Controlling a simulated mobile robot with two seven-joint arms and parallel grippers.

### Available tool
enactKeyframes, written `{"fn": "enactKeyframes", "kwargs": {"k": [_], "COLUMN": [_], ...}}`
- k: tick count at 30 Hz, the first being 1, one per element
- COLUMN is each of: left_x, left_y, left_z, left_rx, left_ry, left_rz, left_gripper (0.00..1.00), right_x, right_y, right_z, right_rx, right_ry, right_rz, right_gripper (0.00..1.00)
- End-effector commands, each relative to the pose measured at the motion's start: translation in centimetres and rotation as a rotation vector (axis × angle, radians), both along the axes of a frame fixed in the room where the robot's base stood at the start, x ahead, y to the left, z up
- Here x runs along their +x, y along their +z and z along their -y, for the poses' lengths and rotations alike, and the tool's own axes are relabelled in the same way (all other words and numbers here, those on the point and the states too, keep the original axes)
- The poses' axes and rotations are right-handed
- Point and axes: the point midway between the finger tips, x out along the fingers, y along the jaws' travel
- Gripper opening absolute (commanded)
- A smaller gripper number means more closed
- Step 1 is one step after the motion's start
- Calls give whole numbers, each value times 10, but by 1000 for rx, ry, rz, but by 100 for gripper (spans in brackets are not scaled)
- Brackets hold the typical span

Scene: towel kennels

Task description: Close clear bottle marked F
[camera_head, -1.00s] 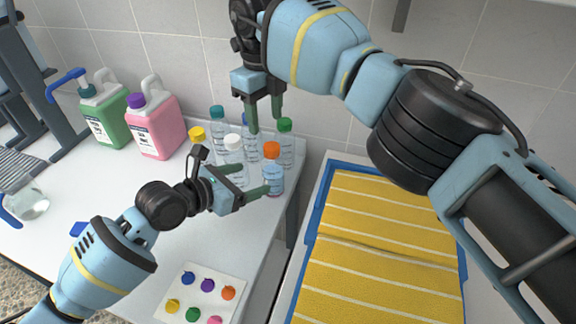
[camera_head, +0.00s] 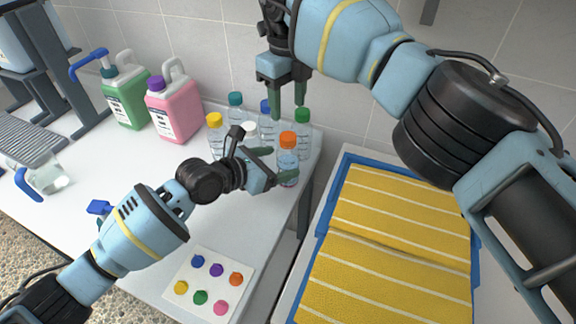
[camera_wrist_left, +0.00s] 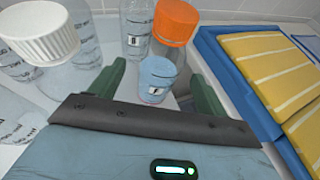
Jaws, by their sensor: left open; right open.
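Several clear bottles stand close together at the table's far right corner. The orange-capped bottle (camera_head: 287,160) holds pale blue liquid; it also shows in the left wrist view (camera_wrist_left: 157,82), with a small letter label too small to read surely. My left gripper (camera_head: 277,165) is open, its fingers on either side of this bottle; whether they touch it I cannot tell. Other bottles have yellow (camera_head: 215,120), white (camera_head: 249,129), teal (camera_head: 236,99), blue (camera_head: 266,105) and green (camera_head: 303,115) caps. I cannot read which is F. My right gripper (camera_head: 288,110) is open, pointing down over the rear bottles.
A green jug (camera_head: 124,98) with a pump and a pink jug (camera_head: 173,112) stand at the back left. A white card (camera_head: 208,281) with several coloured discs lies at the front. A blue tray (camera_head: 335,195) with yellow striped towels sits to the right. A wash bottle (camera_head: 45,178) is far left.

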Motion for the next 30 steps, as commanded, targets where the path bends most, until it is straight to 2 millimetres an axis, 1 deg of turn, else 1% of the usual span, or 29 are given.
{"fn": "enactKeyframes", "kwargs": {"k": [3,10,23,26,30], "left_x": [10,22,26,26,26], "left_y": [-5,-14,-17,-16,-16], "left_z": [12,26,30,30,30], "left_rx": [1,1,2,1,1], "left_ry": [0,0,1,1,1], "left_rz": [2,1,0,1,1], "left_gripper": [76,76,76,66,47], "right_x": [0,0,0,0,0], "right_y": [0,0,0,0,0], "right_z": [0,0,0,0,0], "right_rx": [0,0,0,0,0], "right_ry": [0,0,0,0,0], "right_rz": [0,0,0,0,0], "right_gripper": [51,51,51,51,51]}}
